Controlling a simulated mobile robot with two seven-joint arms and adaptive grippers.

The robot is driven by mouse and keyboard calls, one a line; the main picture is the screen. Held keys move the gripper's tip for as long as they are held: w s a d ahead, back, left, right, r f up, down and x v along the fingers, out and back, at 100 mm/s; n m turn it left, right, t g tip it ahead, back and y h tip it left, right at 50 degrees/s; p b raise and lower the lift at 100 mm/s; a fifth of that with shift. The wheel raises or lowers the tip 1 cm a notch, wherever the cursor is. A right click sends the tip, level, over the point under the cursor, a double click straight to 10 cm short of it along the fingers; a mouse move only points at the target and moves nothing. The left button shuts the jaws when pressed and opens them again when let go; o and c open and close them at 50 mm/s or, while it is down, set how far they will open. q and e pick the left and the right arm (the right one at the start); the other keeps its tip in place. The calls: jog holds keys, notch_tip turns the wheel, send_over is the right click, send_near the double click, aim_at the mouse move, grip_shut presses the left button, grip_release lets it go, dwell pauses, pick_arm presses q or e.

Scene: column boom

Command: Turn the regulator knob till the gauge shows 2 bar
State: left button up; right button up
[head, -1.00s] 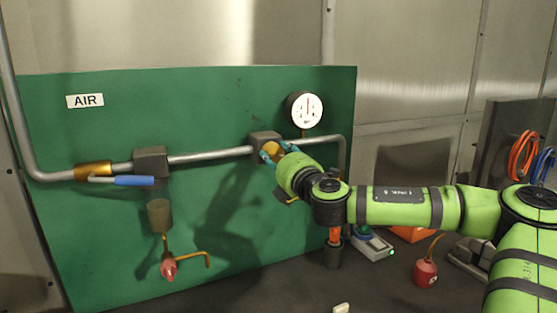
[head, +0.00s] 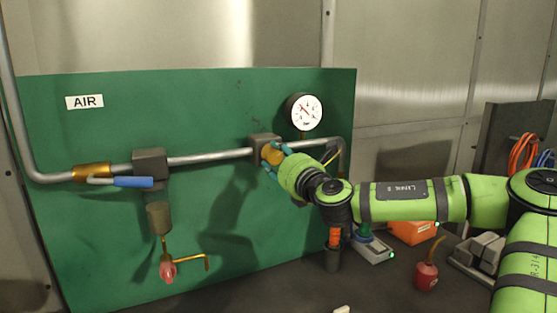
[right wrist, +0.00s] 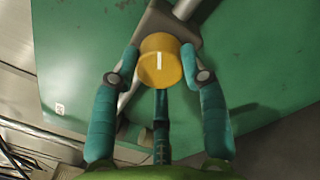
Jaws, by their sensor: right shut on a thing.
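The yellow regulator knob (head: 272,153) sits on the front of a dark grey block (head: 262,141) on the pipe. It also shows in the right wrist view (right wrist: 160,68), with a white mark that points up in that picture. My right gripper (head: 271,160) is shut on the knob, with teal fingers on both sides and a third finger below it. The round white gauge (head: 304,111) stands above and right of the block. Its red needle leans to the upper left; its numbers are too small to read. My left gripper is not in view.
A green panel (head: 100,230) carries the pipe, a blue-handled valve (head: 134,182), a hanging bowl (head: 159,218) and a red-tipped drain (head: 167,269). On the dark bench stand a grey-green device (head: 374,247), an orange box (head: 412,231) and a red oil can (head: 426,274).

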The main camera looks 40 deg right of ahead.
dwell(0.3)
jog(key=o, duration=1.1)
jog(key=shift+w, duration=0.1)
jog(key=shift+o, duration=0.2)
jog(key=shift+s+a, duration=0.25)
jog(key=shift+s, duration=0.4)
jog(key=v, duration=1)
jog(key=shift+s, duration=0.3)
jog(key=shift+f, duration=0.15)
